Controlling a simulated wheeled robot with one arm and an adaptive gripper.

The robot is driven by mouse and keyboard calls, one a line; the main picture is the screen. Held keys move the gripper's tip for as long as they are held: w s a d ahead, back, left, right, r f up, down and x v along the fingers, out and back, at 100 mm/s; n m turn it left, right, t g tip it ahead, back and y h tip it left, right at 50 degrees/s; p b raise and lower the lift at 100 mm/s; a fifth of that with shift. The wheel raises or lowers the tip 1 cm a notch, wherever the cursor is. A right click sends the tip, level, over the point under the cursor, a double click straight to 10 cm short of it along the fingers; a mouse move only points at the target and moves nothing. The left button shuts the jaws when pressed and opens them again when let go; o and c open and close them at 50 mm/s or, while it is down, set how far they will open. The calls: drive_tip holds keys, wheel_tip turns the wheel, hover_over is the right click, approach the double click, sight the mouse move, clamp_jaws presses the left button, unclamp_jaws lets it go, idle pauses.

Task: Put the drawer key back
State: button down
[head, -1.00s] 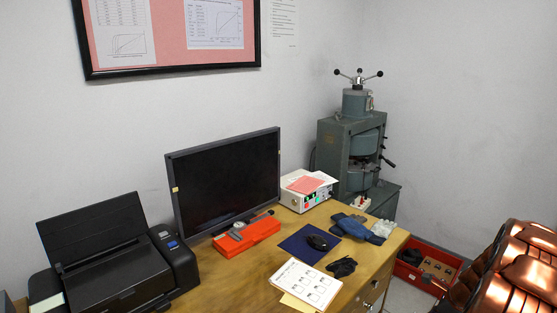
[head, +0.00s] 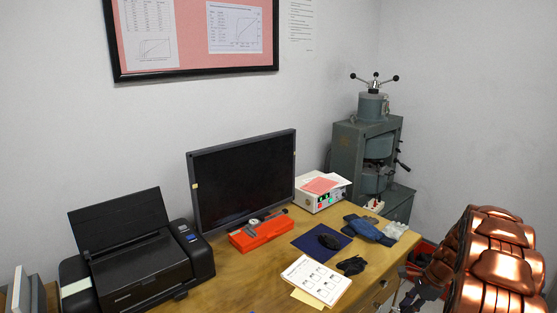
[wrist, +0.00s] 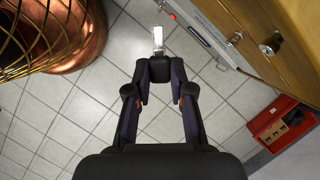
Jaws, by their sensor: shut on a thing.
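My gripper (wrist: 160,85) is shut on the drawer key (wrist: 158,38). The key has a dark head between the fingertips, and its pale metal part points toward the top of the wrist view. It is held in the air above the tiled floor, apart from the desk. The wooden desk front (wrist: 285,50) with round metal knobs is to the upper right of the gripper. In the head view my gripper (head: 410,296) is small and dark at the lower right, beside the desk's drawer side (head: 376,296). The key cannot be made out there.
A red box (wrist: 283,122) stands on the floor by the desk; my arm partly hides it in the head view. The desk top holds a printer (head: 135,268), monitor (head: 243,180), orange case (head: 260,233) and papers (head: 315,281). Open tiled floor (wrist: 75,110) lies below the gripper.

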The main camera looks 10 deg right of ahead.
drive_tip(key=w+a+r+n+g, duration=0.1)
drive_tip(key=w+a+r+n, duration=0.1)
drive_tip(key=a+n, duration=0.2)
drive_tip(key=w+a+r+n+g+p, duration=0.1)
drive_tip(key=w+a+r+n, duration=0.1)
drive_tip(key=a, duration=0.6)
drive_tip(key=w+a+r+n+g, duration=0.2)
drive_tip(key=w+a+r+n, duration=0.1)
drive_tip(key=a+n, duration=0.3)
drive_tip(key=shift+w+a+p, duration=0.1)
drive_tip(key=shift+w+p, duration=0.05)
drive_tip(key=shift+p, duration=0.25)
drive_tip(key=a+r+n+g+h, duration=0.1)
drive_tip(key=a+r+n, duration=0.1)
drive_tip(key=a+n, duration=0.3)
drive_tip(key=a+r+n+h+p, duration=0.1)
drive_tip(key=a+n, duration=0.4)
drive_tip(key=a, duration=0.5)
drive_tip(key=shift+s+a+r+g+h, duration=0.35)
drive_tip(key=shift+r+g+h, duration=0.05)
drive_tip(key=shift+r+h, duration=0.45)
